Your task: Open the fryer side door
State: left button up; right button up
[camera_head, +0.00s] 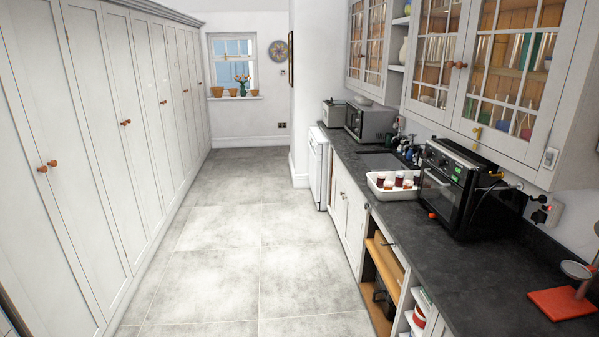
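A black countertop oven-like appliance (447,192), which may be the fryer, stands on the dark worktop at right. Its glass front with a silver handle faces the aisle and looks shut. Above it hangs a white glazed cabinet; its near glazed door (511,72) and the glazed door beside it (434,50) both look shut. Their small wooden knobs sit close together at the meeting edges. Glasses and colored cups show behind the panes. Which door counts as the fryer side one is not marked. Neither of my grippers is in view.
A white tray (375,190) with dark-filled glasses stands by the sink. A microwave (368,121) is farther back, and a red-based scale (563,303) sits near right. Open shelves (384,262) lie below the worktop. The tiled floor (225,255) is clear; tall white cupboards line the left.

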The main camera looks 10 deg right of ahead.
aim_at(530, 153)
jog(key=z, duration=0.35)
jog(key=i, duration=1.9)
jog(key=z, duration=0.45)
